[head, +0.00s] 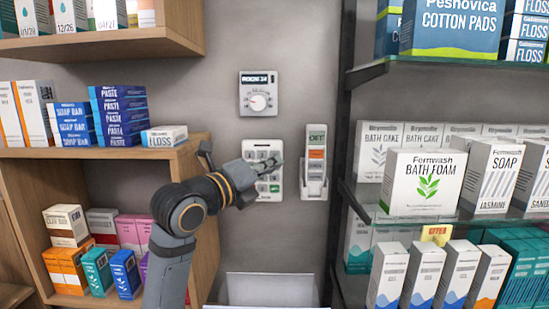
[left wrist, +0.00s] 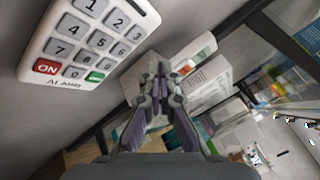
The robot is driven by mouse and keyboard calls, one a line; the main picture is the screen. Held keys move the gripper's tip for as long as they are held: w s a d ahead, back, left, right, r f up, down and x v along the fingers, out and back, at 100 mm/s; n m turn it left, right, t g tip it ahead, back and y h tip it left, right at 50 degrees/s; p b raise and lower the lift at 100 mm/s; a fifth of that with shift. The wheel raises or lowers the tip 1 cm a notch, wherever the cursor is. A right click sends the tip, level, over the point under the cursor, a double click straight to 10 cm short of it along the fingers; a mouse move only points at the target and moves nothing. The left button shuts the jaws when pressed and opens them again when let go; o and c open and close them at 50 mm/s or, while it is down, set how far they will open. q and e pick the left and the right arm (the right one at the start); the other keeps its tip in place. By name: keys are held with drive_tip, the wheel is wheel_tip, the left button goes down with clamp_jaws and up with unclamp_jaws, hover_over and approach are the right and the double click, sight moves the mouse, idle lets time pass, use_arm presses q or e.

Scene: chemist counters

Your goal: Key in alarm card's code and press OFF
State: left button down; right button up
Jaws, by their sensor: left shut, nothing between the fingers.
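The white alarm keypad (head: 262,150) is on the grey wall, partly covered by my left gripper (head: 247,177) in the head view. In the left wrist view the keypad (left wrist: 88,38) is at the upper left, with grey number keys, a red ON key (left wrist: 46,67) and a green key (left wrist: 95,77) whose label I cannot read. My left gripper (left wrist: 158,72) is shut and empty, its tips pointing away to the right of the keypad in that view. I cannot tell whether it touches the keypad. I cannot make out an alarm card. My right gripper is out of view.
A wooden shelf (head: 190,150) with boxes stands left; glass shelves (head: 400,218) with boxes stand right.

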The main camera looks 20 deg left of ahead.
use_arm(q)
drive_tip(key=shift+w+a+p, duration=0.2)
drive_tip(key=shift+w, duration=0.55)
drive_tip(key=shift+w+a+p, duration=0.15)
drive_tip(key=shift+w+a, duration=0.05)
drive_tip(key=shift+w, duration=0.5)
drive_tip(key=shift+w, duration=0.15)
drive_tip(key=shift+w+a, duration=0.1)
drive_tip(key=shift+w, duration=0.2)
drive_tip(key=shift+w+a+p, duration=0.1)
drive_tip(key=shift+w+p, duration=0.15)
drive_tip(key=shift+p, duration=0.05)
idle(1.0)
drive_tip(key=shift+s+d, duration=0.2)
drive_tip(key=shift+s, duration=0.5)
